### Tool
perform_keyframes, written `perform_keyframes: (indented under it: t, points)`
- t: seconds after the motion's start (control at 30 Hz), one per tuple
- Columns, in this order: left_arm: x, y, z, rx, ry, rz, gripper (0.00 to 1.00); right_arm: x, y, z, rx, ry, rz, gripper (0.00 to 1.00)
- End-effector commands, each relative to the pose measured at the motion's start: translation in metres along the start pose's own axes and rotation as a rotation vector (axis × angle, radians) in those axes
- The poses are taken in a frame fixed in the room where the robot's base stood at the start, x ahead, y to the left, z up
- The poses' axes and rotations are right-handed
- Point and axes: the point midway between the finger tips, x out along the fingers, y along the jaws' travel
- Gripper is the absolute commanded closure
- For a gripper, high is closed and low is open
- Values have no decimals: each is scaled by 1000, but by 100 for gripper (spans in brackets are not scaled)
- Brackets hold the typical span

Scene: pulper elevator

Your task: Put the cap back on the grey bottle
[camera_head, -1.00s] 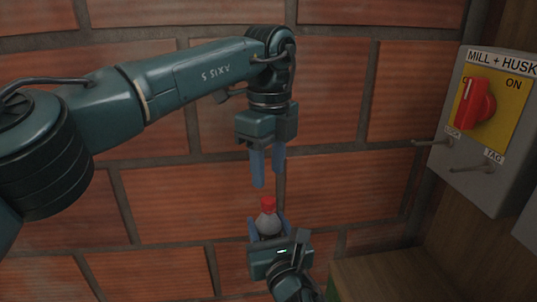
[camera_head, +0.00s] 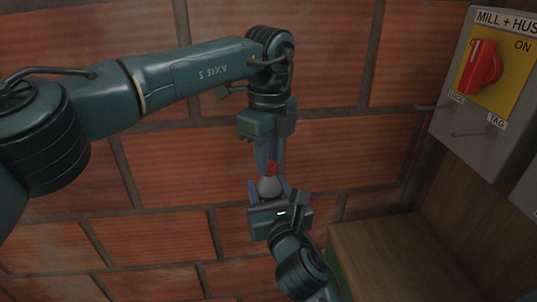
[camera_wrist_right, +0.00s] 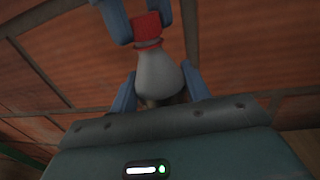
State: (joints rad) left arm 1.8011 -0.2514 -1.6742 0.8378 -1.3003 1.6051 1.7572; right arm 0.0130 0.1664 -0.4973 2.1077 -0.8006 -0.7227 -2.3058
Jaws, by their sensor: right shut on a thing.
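The grey bottle (camera_head: 268,187) is upright between the fingers of my right gripper (camera_head: 269,191), which is shut on it; the bottle (camera_wrist_right: 158,75) also shows in the right wrist view. The red cap (camera_wrist_right: 147,27) is at the top of the bottle's neck, with a thin red ring just below it. My left gripper (camera_head: 268,158) points down from above, its blue fingers on either side of the cap. These fingers (camera_wrist_right: 140,18) also show at the top of the right wrist view. I cannot tell whether they press on the cap. They partly hide it in the head view.
A brick wall (camera_head: 160,240) stands behind both arms. At the right is a grey switch box (camera_head: 465,140) with a red knob (camera_head: 481,68) and hooks sticking out to the left. A wooden ledge (camera_head: 385,240) lies below it, right of my right gripper.

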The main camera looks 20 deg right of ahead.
Motion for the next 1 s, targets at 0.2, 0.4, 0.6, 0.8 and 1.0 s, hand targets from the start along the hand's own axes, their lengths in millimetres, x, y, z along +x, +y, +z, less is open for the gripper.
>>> perform_keyframes:
  t: [0.2,0.4,0.6,0.8,1.0]
  points:
    - [0,0,0,0,0,0,94,0,0,1,0,-2,0,100]
    - [0,0,0,12,0,0,100,0,0,1,0,-2,1,100]
    - [0,0,0,217,0,0,100,0,0,1,0,-2,1,100]
    - [0,0,0,288,0,0,100,0,0,1,0,-2,1,100]
    - [0,0,0,285,0,0,74,0,0,1,0,-2,1,100]
